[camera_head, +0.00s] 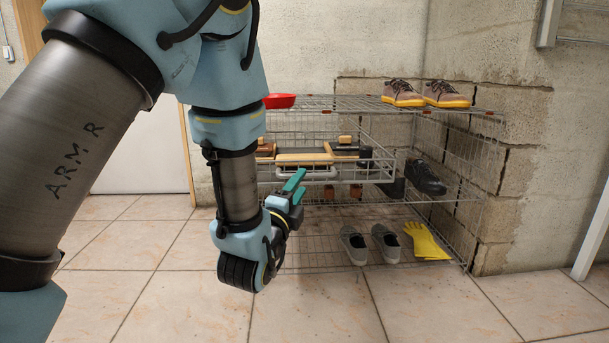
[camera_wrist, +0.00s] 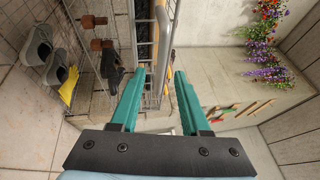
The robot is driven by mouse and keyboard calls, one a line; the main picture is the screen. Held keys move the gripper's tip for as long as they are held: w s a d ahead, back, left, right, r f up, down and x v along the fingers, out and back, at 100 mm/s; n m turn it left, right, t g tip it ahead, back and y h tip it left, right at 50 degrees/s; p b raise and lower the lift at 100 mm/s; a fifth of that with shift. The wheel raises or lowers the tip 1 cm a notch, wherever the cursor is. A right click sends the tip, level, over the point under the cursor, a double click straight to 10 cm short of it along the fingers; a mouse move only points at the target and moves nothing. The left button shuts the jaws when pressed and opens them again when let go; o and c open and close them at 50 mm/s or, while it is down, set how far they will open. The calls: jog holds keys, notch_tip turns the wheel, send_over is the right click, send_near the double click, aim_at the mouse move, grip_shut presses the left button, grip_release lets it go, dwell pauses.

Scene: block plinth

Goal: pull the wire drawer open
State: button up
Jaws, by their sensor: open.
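The wire drawer (camera_head: 378,174) sits at the middle level of a wire rack, with wooden-backed brushes (camera_head: 305,158) in it. A pale grey bar handle (camera_head: 322,175) runs along its front. My gripper (camera_head: 294,182) is in front of the drawer near the left part of the handle, its teal fingers open and one above the other. In the wrist view my gripper (camera_wrist: 160,75) points at the drawer, and the handle bar (camera_wrist: 163,38) lines up with the gap between the fingertips. Whether the bar is between the fingers or just beyond them I cannot tell.
Brown shoes (camera_head: 424,94) and a red tray (camera_head: 279,101) are on the rack's top. A black shoe (camera_head: 425,178) is right of the drawer. Grey shoes (camera_head: 370,243) and a yellow glove (camera_head: 425,241) are low down. The tiled floor (camera_head: 330,305) in front is clear.

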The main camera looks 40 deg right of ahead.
jog(key=v, duration=0.6)
jog(key=shift+p, duration=0.35)
jog(key=w+a+f+n+y+p, duration=0.35)
jog(key=w+a+n+y, duration=0.75)
jog(key=w+a+n, duration=0.55)
jog(key=s+a+r+n+g+y+p, duration=0.3)
jog(key=a+n, duration=0.4)
jog(key=a, duration=0.7)
jog(key=s+a+n+g+y+p, duration=0.1)
jog(key=s+a+n+g+y, duration=0.4)
jog(key=a, duration=0.8)
notch_tip(320, 180, up, 38)
jog(key=n+h+p, duration=0.1)
jog(key=p, duration=3.7)
jog(key=shift+a+r+h, duration=0.15)
jog(key=shift+a+h, duration=0.1)
jog(key=shift+h, duration=0.05)
